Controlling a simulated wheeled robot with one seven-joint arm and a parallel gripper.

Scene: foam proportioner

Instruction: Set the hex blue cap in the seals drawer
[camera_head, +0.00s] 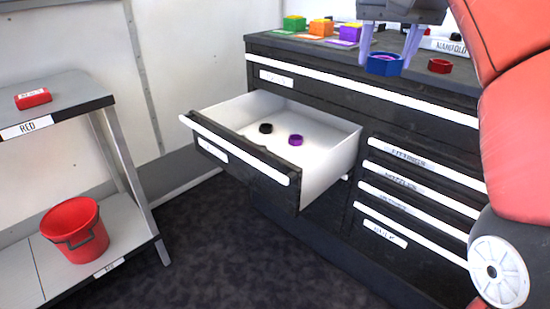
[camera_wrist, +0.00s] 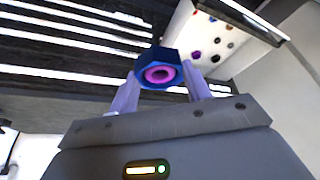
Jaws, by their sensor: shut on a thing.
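The hex blue cap (camera_head: 384,65) is between the fingers of my gripper (camera_head: 387,56), which is shut on it above the front part of the cabinet top. In the wrist view the cap (camera_wrist: 150,60) shows blue hexagonal sides and a magenta ring around its dark centre. An open white-lined drawer (camera_head: 325,155) juts from the cabinet at the left, below and left of my gripper. Its front label is too small to read.
A red ring (camera_head: 439,66) sits on the cabinet top right of the cap. Green, orange and purple blocks (camera_head: 321,28) stand at the back. Shut drawers (camera_head: 415,190) are at the right. A grey shelf (camera_head: 55,95) with a red bucket (camera_head: 75,231) stands left.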

